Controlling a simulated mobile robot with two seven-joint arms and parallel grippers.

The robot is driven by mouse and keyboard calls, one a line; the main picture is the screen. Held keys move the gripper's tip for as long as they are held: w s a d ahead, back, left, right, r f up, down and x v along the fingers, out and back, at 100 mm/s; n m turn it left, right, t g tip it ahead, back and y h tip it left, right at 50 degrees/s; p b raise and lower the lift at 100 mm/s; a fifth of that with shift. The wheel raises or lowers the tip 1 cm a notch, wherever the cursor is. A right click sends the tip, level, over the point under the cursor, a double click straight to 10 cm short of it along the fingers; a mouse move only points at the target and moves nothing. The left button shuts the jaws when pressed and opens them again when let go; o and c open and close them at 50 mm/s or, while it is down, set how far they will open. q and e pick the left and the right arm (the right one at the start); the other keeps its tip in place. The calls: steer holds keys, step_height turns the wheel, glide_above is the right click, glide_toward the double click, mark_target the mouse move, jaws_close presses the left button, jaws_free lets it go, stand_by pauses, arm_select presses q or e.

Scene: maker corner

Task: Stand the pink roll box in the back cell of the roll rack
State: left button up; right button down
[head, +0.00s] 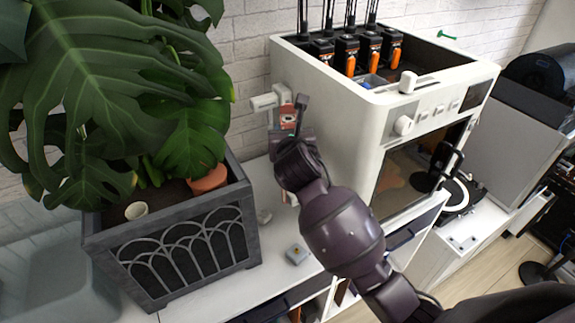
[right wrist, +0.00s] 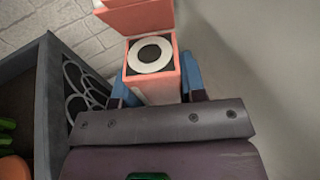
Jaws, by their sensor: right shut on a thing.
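A pink box (right wrist: 151,83) with an open face shows a white roll (right wrist: 151,55) inside it in the right wrist view. My right gripper (right wrist: 157,88) is shut on it, with a blue finger on each side. In the head view the pink box (head: 287,117) is small and partly covered by my right gripper (head: 297,122), held up between the planter and the white machine. Another pink piece (right wrist: 137,17) shows above the roll in the right wrist view; I cannot tell whether it belongs to the box. I cannot make out the roll rack. My left gripper is not in view.
A dark planter (head: 185,245) with a large leafy plant stands to the left. The white machine (head: 335,125) stands close on the right, with a pale peg (head: 264,102) on its side. A small grey-yellow block (head: 296,254) lies on the white top (head: 262,268).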

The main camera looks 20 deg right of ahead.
step_height(320, 180, down, 9)
steer(key=b, duration=0.1)
stand_by(0.4)
steer(key=shift+f, duration=0.2)
steer(key=c, duration=0.7)
jaws_free()
